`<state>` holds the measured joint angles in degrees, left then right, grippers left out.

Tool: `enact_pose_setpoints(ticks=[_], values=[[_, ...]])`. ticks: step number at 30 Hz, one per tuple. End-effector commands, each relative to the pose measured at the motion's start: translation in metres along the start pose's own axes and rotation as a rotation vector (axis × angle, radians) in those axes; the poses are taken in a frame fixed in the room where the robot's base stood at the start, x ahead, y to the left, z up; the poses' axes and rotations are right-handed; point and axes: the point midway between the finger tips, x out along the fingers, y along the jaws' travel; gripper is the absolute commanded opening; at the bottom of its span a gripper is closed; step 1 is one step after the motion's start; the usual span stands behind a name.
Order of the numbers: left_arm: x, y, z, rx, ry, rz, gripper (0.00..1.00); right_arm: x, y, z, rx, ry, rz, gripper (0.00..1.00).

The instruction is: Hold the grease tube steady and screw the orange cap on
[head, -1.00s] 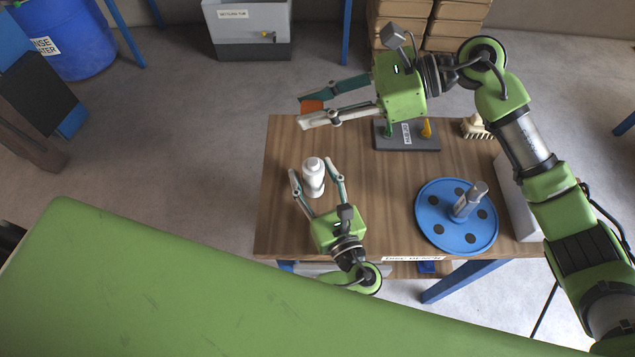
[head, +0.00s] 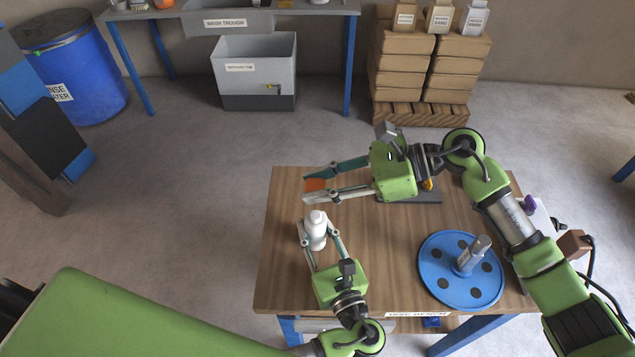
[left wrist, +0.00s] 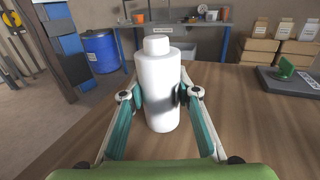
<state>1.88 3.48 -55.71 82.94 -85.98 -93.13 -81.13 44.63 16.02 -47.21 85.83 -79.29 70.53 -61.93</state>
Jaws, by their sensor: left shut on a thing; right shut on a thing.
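The white grease tube (head: 315,236) stands upright on the wooden bench, and it fills the middle of the left wrist view (left wrist: 160,88). Its narrower top (left wrist: 157,45) is bare. My left gripper (head: 318,232) is shut around the tube's body, one finger on each side. My right gripper (head: 315,188) is shut on the orange cap (head: 316,184), which shows between its fingertips. It holds the cap above the bench, behind the tube in the head view. The cap is apart from the tube.
A blue round plate (head: 431,284) with dark holes and a grey post (head: 472,254) is at the bench's right. A dark stand (head: 420,194) sits behind, partly hidden by my right arm. The bench's front left (head: 282,285) is clear.

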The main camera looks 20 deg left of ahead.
Motion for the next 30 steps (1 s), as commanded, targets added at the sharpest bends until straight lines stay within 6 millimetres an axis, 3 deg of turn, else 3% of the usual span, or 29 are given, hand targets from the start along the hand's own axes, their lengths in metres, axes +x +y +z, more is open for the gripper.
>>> enact_pose_setpoints(ticks=[3, 16, 30], values=[[0.000, 0.000, 0.000, 0.000, 0.001, -0.001, 0.09, 0.007, 0.001, -0.015, 0.000, 0.000, -0.002, 0.12], [0.000, 0.000, -0.001, 0.000, 0.001, -0.001, 0.09, 0.009, 0.002, -0.020, -0.001, 0.002, -0.001, 0.12], [0.000, 0.000, -0.001, 0.001, 0.002, -0.001, 0.09, 0.021, 0.001, -0.049, 0.000, 0.001, -0.002, 0.12]])
